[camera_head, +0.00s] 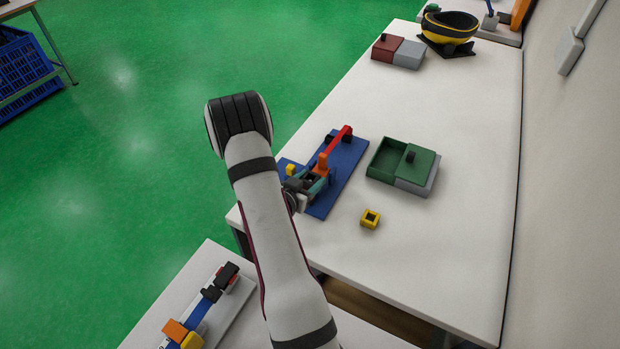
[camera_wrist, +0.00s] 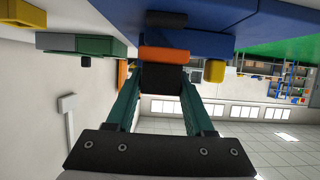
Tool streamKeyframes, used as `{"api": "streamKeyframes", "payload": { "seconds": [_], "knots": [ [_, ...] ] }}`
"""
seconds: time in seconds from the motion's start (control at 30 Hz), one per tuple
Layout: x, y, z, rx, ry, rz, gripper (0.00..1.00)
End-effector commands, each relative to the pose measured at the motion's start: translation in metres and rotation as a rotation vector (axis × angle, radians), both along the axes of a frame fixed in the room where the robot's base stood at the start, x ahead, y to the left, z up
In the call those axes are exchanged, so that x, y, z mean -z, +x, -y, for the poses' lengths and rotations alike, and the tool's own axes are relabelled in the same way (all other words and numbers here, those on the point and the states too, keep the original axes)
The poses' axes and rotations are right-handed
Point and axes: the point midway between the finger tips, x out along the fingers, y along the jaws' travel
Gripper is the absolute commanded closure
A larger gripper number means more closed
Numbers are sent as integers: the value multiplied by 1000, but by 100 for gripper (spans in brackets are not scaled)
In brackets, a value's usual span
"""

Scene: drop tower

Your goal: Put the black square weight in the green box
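The black square weight (camera_wrist: 165,79) is between the teal fingers of my gripper (camera_wrist: 164,88) in the wrist view. Both fingertips appear to touch its sides, below an orange part of the drop tower (camera_head: 326,156). In the head view my gripper (camera_head: 308,183) is low over the tower's blue base, and the weight is mostly hidden by the fingers. The green box (camera_head: 372,169) is to the right of the tower. Its left compartment shows open and looks empty; its green lid (camera_head: 421,164) with a black knob lies to the right, over a grey part.
A yellow square piece (camera_head: 370,219) with a dark centre lies in front of the green box. The tower's red arm (camera_head: 338,138) rises near my gripper. A red-and-grey box (camera_head: 386,51) and a yellow-black bowl-like object (camera_head: 449,29) stand at the back. The table's right side is clear.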

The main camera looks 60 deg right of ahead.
Motion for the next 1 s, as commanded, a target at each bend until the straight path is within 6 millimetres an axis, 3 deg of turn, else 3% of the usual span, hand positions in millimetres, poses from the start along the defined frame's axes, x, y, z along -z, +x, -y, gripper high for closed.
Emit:
{"api": "streamKeyframes", "payload": {
  "seconds": [0.03, 0.13, 0.47, 0.67, 1.0],
  "knots": [
    [0, 0, 0, 0, 0, 0, 36],
    [0, 0, 0, 0, 0, 1, 20],
    [-1, 0, -4, -1, 0, 0, 20],
    [-22, -5, -40, -3, -1, 1, 20],
    [-59, -7, -125, -6, -1, 2, 20]
  ]
}}
